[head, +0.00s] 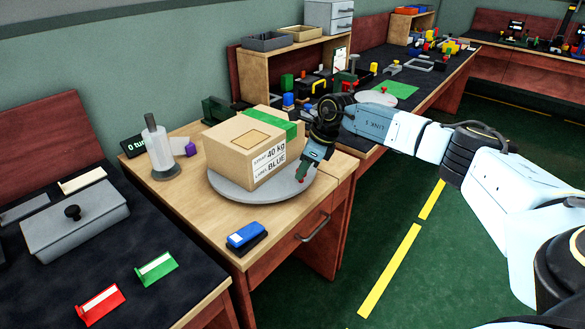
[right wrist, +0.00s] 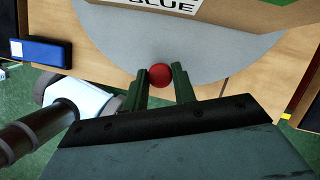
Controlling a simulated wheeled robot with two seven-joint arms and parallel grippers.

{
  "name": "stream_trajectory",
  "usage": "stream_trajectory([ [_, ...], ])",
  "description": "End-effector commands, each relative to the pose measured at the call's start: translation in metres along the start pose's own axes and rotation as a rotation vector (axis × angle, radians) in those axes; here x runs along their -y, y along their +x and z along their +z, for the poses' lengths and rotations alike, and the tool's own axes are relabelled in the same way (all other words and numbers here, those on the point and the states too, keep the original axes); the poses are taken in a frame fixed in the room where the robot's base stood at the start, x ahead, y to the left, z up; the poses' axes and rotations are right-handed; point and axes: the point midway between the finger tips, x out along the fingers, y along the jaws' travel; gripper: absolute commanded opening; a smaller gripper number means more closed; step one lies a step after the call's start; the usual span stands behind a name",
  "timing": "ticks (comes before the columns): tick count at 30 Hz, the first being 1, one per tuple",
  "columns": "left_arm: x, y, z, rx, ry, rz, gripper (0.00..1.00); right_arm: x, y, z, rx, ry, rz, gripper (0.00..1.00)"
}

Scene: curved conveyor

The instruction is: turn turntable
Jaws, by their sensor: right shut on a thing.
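The turntable (head: 283,203) is a grey disc on the wooden bench, also seen in the right wrist view (right wrist: 115,45). A cardboard box (head: 253,150) with a green tape strip and a label reading 40 kg and BLUE sits on it. A red knob (right wrist: 160,75) stands at the disc's near edge. My right gripper (head: 301,178) reaches down at the disc's right rim, and its green fingers (right wrist: 160,88) are shut on the red knob, one on each side. My left gripper is not in view.
A blue-and-black block (head: 246,236) lies on the bench near the front edge. A wooden shelf (head: 295,62) rises behind. The green floor on the right is open.

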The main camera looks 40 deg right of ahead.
Motion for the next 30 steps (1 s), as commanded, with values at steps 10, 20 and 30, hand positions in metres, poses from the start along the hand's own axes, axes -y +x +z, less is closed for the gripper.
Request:
stream_trajectory([
  [10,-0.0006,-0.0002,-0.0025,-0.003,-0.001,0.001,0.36,0.0032,-0.0025,-0.0036,0.003,-0.002,-0.001,0.0],
  [20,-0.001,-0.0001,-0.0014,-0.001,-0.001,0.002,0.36,0.0029,-0.0022,-0.0037,0.002,-0.002,0.0,0.48],
  [30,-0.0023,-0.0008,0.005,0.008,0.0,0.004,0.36,0.0027,-0.0054,-0.0039,0.001,-0.002,0.0,0.48],
])
